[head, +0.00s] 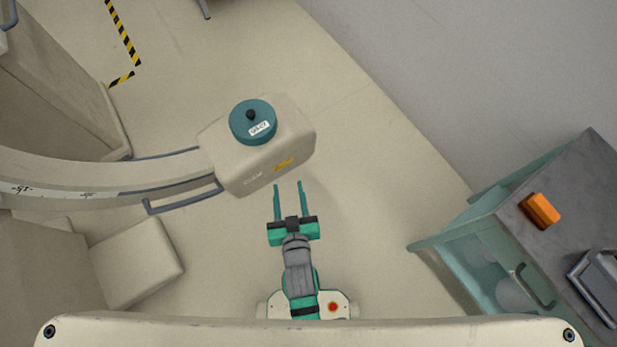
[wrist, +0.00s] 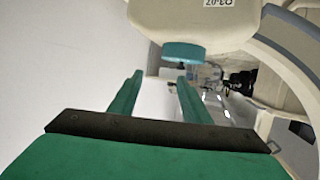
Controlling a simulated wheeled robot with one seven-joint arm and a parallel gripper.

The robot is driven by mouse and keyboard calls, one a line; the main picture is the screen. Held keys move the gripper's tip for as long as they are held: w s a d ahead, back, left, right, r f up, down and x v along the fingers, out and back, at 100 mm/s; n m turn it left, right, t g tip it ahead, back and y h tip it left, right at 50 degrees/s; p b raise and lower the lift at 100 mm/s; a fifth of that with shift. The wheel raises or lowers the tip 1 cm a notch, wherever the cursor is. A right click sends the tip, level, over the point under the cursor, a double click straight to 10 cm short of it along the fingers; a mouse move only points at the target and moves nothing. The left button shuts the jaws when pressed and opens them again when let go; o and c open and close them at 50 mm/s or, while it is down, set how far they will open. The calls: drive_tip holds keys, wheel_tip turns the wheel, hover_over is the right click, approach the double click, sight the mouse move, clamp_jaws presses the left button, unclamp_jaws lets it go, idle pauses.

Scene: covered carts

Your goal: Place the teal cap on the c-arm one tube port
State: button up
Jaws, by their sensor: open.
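The teal cap (head: 250,122) is a round disc with a black knob and a white label. It sits on the upper face of the beige c-arm tube housing (head: 293,127). In the wrist view the picture looks upside down, and the cap (wrist: 184,53) shows against the housing (wrist: 185,22), knob outward. The port is not visible; the cap appears to cover that spot. My gripper (head: 288,184) is open and empty, just in front of the housing's near side, apart from the cap. Its fingers also show in the wrist view (wrist: 159,76), with nothing between them.
The curved c-arm (head: 100,178) with a grey rail reaches in from the left. A teal cart (head: 567,190) stands at the right, with an orange block (head: 540,211) and a grey-framed object (head: 597,285) on its top. Floor between housing and cart is clear.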

drive_tip(key=s+d+r+m+h, duration=0.1)
drive_tip(key=s+r, duration=0.3)
drive_tip(key=s, duration=0.4)
drive_tip(key=s+d+r+m+t+h, duration=0.1)
drive_tip(key=s+d+r, duration=0.3)
drive_tip(key=s, duration=0.4)
drive_tip(key=shift+s+d+r, duration=0.25)
drive_tip(key=shift+d+r, duration=0.1)
drive_tip(key=shift+r, duration=0.25)
